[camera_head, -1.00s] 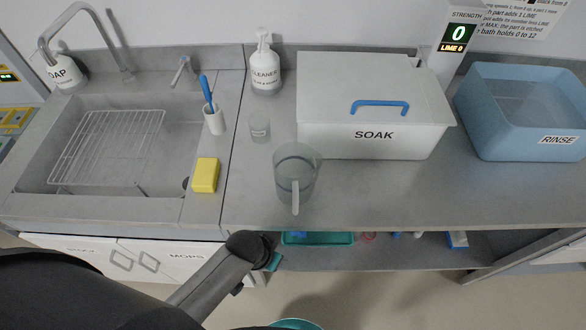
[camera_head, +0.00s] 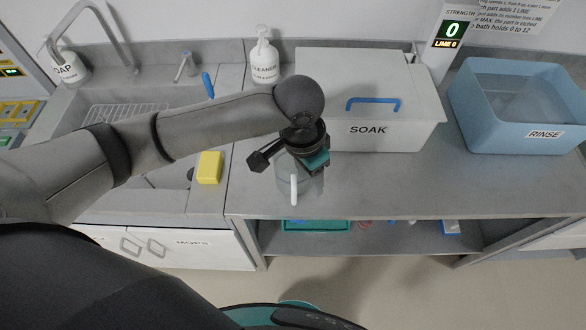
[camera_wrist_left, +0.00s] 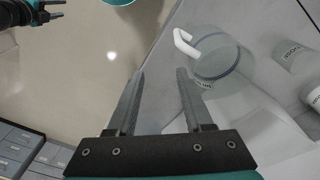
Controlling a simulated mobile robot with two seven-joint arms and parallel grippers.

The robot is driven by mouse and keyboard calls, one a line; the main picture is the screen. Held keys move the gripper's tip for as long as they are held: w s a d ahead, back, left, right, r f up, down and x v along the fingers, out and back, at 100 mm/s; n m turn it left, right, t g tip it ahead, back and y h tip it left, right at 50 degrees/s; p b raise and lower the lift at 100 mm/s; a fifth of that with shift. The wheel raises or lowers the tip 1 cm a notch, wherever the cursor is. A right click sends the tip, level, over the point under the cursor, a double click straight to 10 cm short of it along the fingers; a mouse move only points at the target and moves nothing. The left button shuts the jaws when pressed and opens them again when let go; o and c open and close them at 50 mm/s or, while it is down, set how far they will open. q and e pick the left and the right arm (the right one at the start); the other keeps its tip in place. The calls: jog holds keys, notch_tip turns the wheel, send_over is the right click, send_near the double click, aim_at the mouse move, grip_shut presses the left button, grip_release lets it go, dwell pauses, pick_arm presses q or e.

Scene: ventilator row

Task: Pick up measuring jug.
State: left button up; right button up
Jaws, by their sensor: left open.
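The measuring jug (camera_head: 312,186) is a clear grey vessel with a pale handle facing the front of the steel counter. It stands on the counter in front of the SOAK box, and my left wrist hides its upper part in the head view. My left gripper (camera_wrist_left: 160,72) is open and empty. In the left wrist view the jug (camera_wrist_left: 225,62) lies beyond and right of the fingertips, its white handle on the near side, apart from both fingers. My right gripper (camera_wrist_left: 52,10) seems to show small at the top left of that view, too small to judge.
The white SOAK box (camera_head: 420,133) stands just behind the jug, with the blue RINSE tub (camera_head: 490,134) to its right. A CLEANER bottle (camera_head: 264,66) is behind. A yellow sponge (camera_head: 209,168) lies by the sink at left. The counter right of the jug is clear.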

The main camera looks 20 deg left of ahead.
aim_at(294, 206)
pick_arm(q)
jog(key=a, duration=0.1)
jog(key=a+r, duration=0.1)
jog(key=a+y, duration=0.1)
jog(key=shift+r+g, duration=0.3)
jog(key=shift+r, duration=0.05)
notch_tip(294, 206, down, 15)
jog(key=shift+a+f+b, duration=0.1)
jog(key=shift+b, duration=0.4)
grip_shut()
dwell(1.1)
